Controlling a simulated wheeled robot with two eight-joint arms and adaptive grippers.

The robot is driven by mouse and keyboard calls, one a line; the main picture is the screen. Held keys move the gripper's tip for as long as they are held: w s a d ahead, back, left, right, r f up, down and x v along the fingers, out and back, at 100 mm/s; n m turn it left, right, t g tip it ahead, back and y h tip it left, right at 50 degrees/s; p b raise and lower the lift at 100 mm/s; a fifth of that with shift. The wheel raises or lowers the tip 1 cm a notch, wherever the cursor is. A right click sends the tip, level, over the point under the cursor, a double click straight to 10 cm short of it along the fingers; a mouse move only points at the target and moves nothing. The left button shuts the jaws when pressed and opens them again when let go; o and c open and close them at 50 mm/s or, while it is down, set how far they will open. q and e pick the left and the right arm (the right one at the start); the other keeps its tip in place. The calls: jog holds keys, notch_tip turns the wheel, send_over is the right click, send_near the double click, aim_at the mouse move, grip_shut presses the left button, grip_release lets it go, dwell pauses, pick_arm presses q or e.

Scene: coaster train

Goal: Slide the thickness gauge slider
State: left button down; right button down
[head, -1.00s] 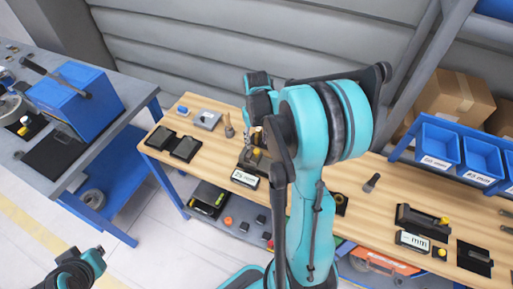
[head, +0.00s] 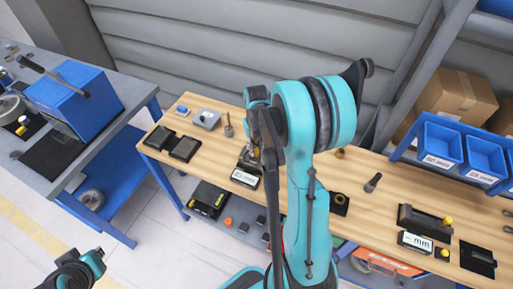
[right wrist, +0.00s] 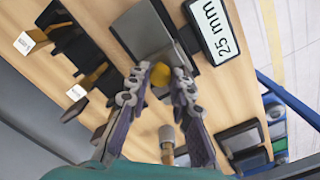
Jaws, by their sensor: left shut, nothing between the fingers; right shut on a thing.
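A dark thickness gauge (head: 243,168) with a white "25 mm" label (head: 246,178) stands on the wooden bench, partly hidden by my right arm in the head view. In the right wrist view the label (right wrist: 213,28) lies at the top, beside the gauge's dark body and grey plate (right wrist: 145,30). The gauge's yellow slider knob (right wrist: 160,73) sits between the tips of my right gripper (right wrist: 160,82), which is shut on it. How far the slider stands along its track is hard to see. Of my left arm only a teal link shows at the bottom left; its fingers are out of view.
A second gauge (head: 422,218) with a yellow knob stands further right. Blue bins (head: 440,145) stand at the back right. Dark trays (head: 185,149) and a grey box (head: 206,119) are at the bench's left end. A grey peg (right wrist: 167,140) stands close to the right gripper.

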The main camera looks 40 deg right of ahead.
jog(key=shift+s+d, duration=0.3)
jog(key=shift+s, duration=0.25)
jog(key=shift+s+d, duration=0.25)
jog(key=shift+s, duration=0.35)
jog(key=c, duration=1.3)
grip_release()
jog(key=shift+c, duration=0.2)
jog(key=shift+r, duration=0.1)
notch_tip(320, 180, up, 12)
